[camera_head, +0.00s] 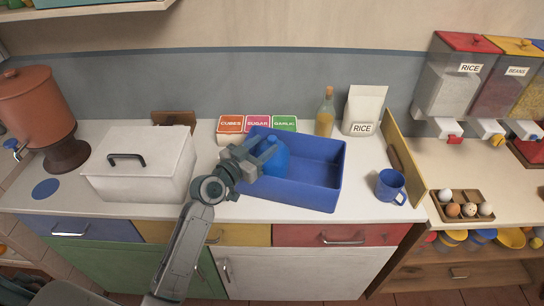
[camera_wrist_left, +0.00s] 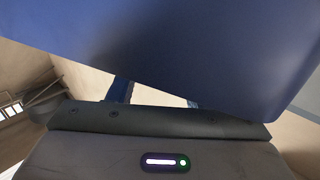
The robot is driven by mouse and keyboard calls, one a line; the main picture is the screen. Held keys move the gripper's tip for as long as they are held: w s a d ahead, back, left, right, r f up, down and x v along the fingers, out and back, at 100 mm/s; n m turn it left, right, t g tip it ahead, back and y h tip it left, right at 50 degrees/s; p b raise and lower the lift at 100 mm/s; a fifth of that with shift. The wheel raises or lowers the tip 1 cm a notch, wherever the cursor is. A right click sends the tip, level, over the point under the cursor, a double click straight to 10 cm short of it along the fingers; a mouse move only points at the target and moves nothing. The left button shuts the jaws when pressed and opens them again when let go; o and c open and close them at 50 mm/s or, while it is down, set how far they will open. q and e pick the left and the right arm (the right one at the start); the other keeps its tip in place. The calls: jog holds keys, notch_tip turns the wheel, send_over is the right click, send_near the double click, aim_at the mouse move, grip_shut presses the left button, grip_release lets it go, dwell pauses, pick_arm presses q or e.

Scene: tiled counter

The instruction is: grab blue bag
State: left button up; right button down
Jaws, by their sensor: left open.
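A rounded blue object (camera_head: 274,158), which looks like the blue bag, is at the left end of an open blue bin (camera_head: 318,192) on the counter. My left gripper (camera_head: 260,154) is open and reaches in over the bin's left side. Its fingers are at the left side of the blue object and partly cover it. I cannot tell whether they touch it. In the left wrist view a large blue surface (camera_wrist_left: 190,55) fills the top and hides most of the fingers; I cannot tell whether it is bag or bin. My right gripper is not in view.
A white box with a black handle (camera_head: 140,165) stands left of my arm. Three labelled boxes (camera_head: 257,126), a bottle (camera_head: 325,115) and a rice bag (camera_head: 363,112) stand behind the bin. A blue mug (camera_head: 390,188) is right of it, before a wooden divider (camera_head: 403,160).

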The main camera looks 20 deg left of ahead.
pick_arm(q)
jog(key=shift+x, duration=1.2)
jog(key=shift+s, duration=0.1)
grip_shut()
dwell(0.4)
